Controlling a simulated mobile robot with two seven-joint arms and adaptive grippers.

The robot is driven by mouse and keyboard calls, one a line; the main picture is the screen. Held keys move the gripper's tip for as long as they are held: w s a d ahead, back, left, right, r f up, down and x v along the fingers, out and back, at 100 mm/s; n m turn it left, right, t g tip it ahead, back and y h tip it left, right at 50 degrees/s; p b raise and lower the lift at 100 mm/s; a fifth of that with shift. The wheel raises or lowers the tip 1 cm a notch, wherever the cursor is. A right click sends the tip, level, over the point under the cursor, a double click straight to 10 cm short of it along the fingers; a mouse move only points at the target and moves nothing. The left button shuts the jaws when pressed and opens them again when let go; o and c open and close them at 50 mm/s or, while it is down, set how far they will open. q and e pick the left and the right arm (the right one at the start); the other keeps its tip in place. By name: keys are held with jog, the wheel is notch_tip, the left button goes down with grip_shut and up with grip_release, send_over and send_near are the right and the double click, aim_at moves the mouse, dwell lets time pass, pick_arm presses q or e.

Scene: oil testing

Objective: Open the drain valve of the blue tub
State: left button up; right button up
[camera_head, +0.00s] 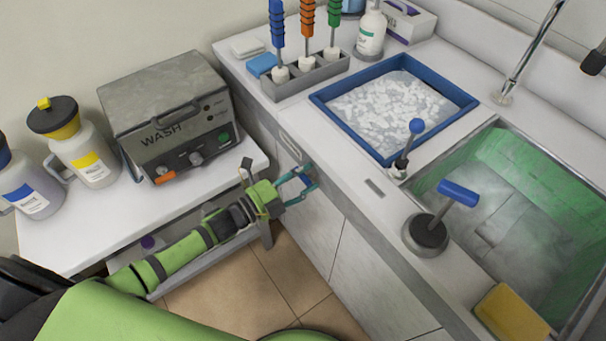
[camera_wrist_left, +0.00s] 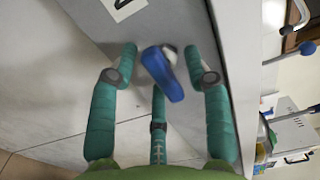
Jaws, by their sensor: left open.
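The blue tub (camera_head: 345,128) is set into the counter, with a blue rim and white, lumpy contents. In the left wrist view a valve with a blue handle (camera_wrist_left: 163,74) sticks out from the grey cabinet front; I take it as the drain valve. I cannot make it out in the head view. My left gripper (camera_head: 305,182) is at the cabinet front below the tub. Its teal fingers are open, one on each side of the blue handle in the left wrist view (camera_wrist_left: 161,52). I cannot tell whether they touch it. My right gripper is not in view.
A lever with a blue ball (camera_head: 416,127) and a blue-handled lever (camera_head: 459,193) stand on the counter by the sink (camera_head: 497,125). A white side table (camera_head: 80,235) carries a WASH machine (camera_head: 165,110) and jugs. Tiled floor (camera_head: 240,290) lies below.

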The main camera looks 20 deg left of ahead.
pick_arm(q)
jog(key=shift+d, duration=0.1)
grip_shut()
jog(key=shift+n, duration=0.4)
jog(key=n+p, duration=0.1)
jog(key=n, duration=0.2)
jog(key=shift+r+n, duration=0.1)
jog(key=shift+n, duration=0.3)
jog(key=n, duration=0.4)
jog(key=shift+d+n+p, duration=0.1)
jog(key=shift+n+p, duration=0.2)
jog(key=shift+p, duration=0.1)
jog(key=n, duration=0.4)
jog(key=shift+r, duration=0.1)
jog(key=n, duration=0.4)
jog(key=shift+r+n+p, duration=0.1)
jog(key=shift+n+p, duration=0.2)
jog(key=shift+p, duration=0.1)
jog(key=shift+s, duration=0.1)
